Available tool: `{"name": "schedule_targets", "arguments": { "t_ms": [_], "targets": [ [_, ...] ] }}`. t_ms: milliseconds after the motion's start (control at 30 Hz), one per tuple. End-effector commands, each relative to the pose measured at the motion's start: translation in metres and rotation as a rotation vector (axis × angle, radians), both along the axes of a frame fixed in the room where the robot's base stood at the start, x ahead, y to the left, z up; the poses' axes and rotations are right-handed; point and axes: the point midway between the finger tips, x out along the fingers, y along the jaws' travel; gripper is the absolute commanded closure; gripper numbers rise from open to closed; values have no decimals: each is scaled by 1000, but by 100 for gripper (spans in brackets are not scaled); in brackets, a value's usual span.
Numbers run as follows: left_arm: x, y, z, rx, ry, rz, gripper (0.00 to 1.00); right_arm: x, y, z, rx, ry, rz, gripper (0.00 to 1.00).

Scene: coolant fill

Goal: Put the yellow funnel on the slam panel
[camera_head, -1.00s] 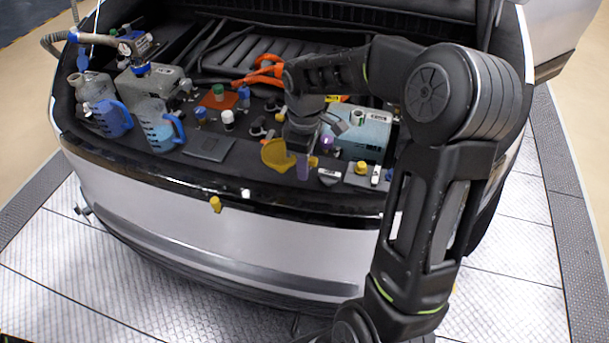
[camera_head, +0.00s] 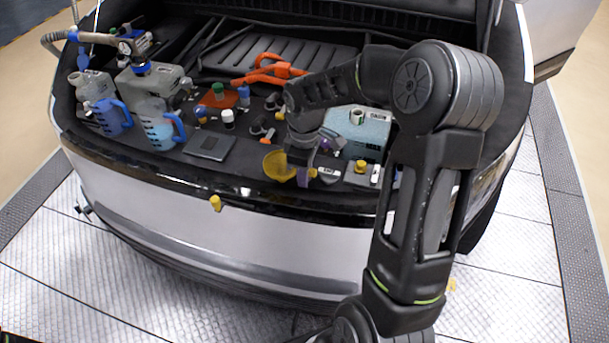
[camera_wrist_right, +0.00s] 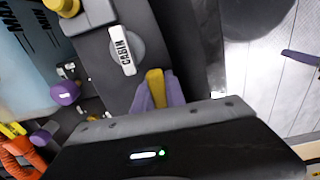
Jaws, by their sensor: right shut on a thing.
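The yellow funnel (camera_head: 276,166) is at the front of the open bay, over the black slam panel (camera_head: 240,174) near its front edge. My right gripper (camera_head: 304,174) is shut on the funnel's yellow tab, at the right side of its bowl. In the right wrist view the purple fingertips hold the yellow tab (camera_wrist_right: 155,84) from both sides; the bowl is hidden behind the gripper body. I cannot tell whether the funnel touches the panel. My left gripper is not in view.
A dark square pad (camera_head: 208,146) and a blue jug (camera_head: 158,130) stand left of the funnel. A pale blue tank (camera_head: 358,132) and a yellow cap (camera_head: 361,166) are to the right. A CABIN-marked knob (camera_wrist_right: 123,50) is close to the gripper. A yellow piece (camera_head: 215,203) sits on the bumper.

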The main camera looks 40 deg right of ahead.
Motion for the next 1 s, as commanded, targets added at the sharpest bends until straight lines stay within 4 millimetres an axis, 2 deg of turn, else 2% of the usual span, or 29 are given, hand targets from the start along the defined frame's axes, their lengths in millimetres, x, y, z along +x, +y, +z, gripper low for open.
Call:
{"name": "schedule_targets", "arguments": {
  "t_ms": [33, 67, 167, 567, 767, 1000],
  "targets": [
    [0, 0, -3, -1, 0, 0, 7, 0, 0, -3, 0, 0, 0, 100],
    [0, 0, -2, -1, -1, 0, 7, 0, 0, -3, 0, 0, 0, 83],
    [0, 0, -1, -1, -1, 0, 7, 0, 0, -2, 0, 0, 0, 75],
    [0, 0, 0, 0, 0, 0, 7, 1, 0, 5, 0, -1, 0, 75],
    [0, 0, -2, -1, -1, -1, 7, 1, 0, 33, -1, -6, 1, 75],
    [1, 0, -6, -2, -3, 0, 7, 1, 0, 83, -1, -6, 0, 75]
  ]
}}
